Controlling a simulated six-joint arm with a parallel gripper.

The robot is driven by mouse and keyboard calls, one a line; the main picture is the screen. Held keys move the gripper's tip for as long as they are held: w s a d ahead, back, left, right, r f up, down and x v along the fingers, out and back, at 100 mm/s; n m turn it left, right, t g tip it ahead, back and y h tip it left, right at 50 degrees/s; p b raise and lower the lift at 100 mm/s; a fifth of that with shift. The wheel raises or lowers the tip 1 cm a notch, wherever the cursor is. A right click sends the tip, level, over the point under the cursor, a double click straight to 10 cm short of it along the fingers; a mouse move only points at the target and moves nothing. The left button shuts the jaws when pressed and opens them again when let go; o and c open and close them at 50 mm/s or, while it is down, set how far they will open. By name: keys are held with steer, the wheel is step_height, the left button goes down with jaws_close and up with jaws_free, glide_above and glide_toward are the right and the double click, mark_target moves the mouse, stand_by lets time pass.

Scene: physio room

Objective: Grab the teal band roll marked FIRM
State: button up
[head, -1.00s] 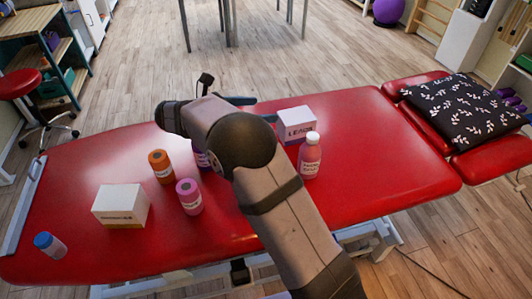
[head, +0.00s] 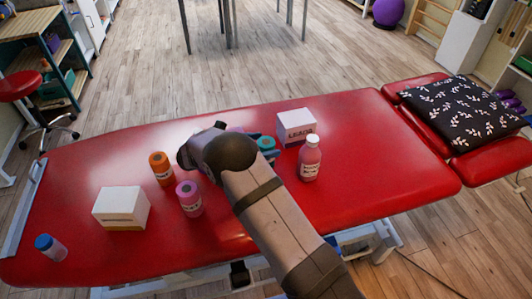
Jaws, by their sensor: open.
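The teal band roll (head: 266,143) stands on the red treatment table, just right of my wrist and in front of the white LEADS box. Only its upper part shows, and its marking cannot be read. My gripper (head: 271,154) is low over the table, right beside the teal roll. It is open, but my arm hides most of its fingers, so I cannot tell whether they are around the roll or touching it.
An orange roll (head: 161,169) and a pink roll (head: 189,198) stand left of my arm. A white box (head: 121,208) and a blue-capped container (head: 50,247) are farther left.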

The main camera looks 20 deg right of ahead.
steer(key=shift+p+x, duration=0.7)
steer(key=shift+x, duration=2.1)
steer(key=shift+w, duration=0.1)
steer(key=c, duration=1.4)
steer(key=shift+o, duration=0.2)
steer(key=shift+r, duration=0.1)
step_height(320, 180, up, 28)
steer(key=b, duration=0.1)
